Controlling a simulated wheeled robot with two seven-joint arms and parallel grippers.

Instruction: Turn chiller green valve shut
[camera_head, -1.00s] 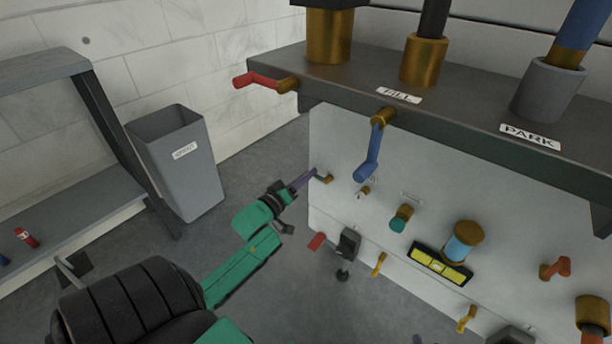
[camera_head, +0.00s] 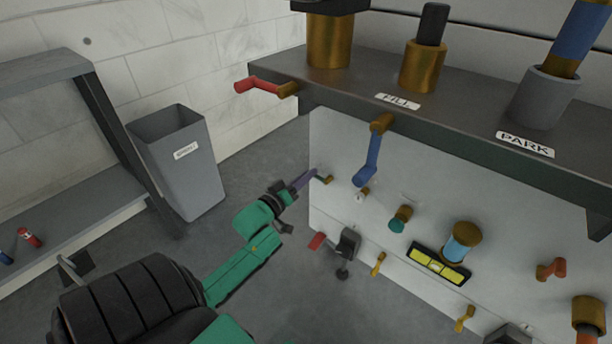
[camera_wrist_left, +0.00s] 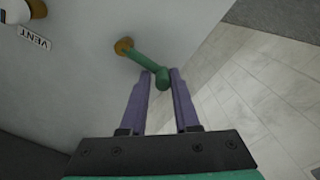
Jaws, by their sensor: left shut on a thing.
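The green valve (camera_wrist_left: 142,60) shows in the left wrist view as a green lever on a brass stem, set in the pale panel. The lever slants down and right from its stem. My left gripper (camera_wrist_left: 161,72) has its purple fingers on either side of the lever's rounded end and is shut on it. In the head view my left gripper (camera_head: 310,175) reaches the panel's left edge, where the brass stem of this valve (camera_head: 327,180) shows; the green lever is hidden there by the fingers. My right gripper is not in view.
A blue-handled valve (camera_head: 370,160) hangs just right of my left gripper, below a dark shelf (camera_head: 440,105). A red-handled valve (camera_head: 258,86) sticks out at the shelf's left end. A grey bin (camera_head: 182,170) stands left on the floor. A VENT label (camera_wrist_left: 34,37) is on the panel.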

